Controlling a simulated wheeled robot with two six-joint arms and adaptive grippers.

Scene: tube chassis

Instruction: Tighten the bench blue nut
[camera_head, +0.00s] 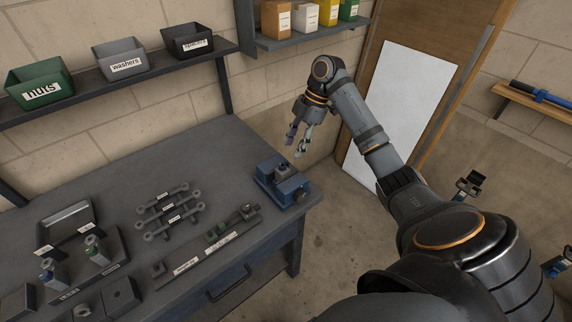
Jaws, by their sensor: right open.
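My right gripper (297,142) is open and empty. It points down beyond the bench's far right corner, above and behind the blue vise (284,184) in the picture. The vise sits at the bench's right end and has a dark block with a small knob in its jaws. I cannot make out a separate blue nut. A long labelled bar (205,252) with small green pieces and a dark fitting lies on the bench (225,160) left of the vise. My left gripper is not in view.
Labelled rods (173,216) lie mid-bench. Small bottles (95,250) stand in a dark holder at the left. The nuts bin (40,85), washers bin (120,60) and a spacers bin (187,42) sit on the wall shelf. The bench's back middle is clear.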

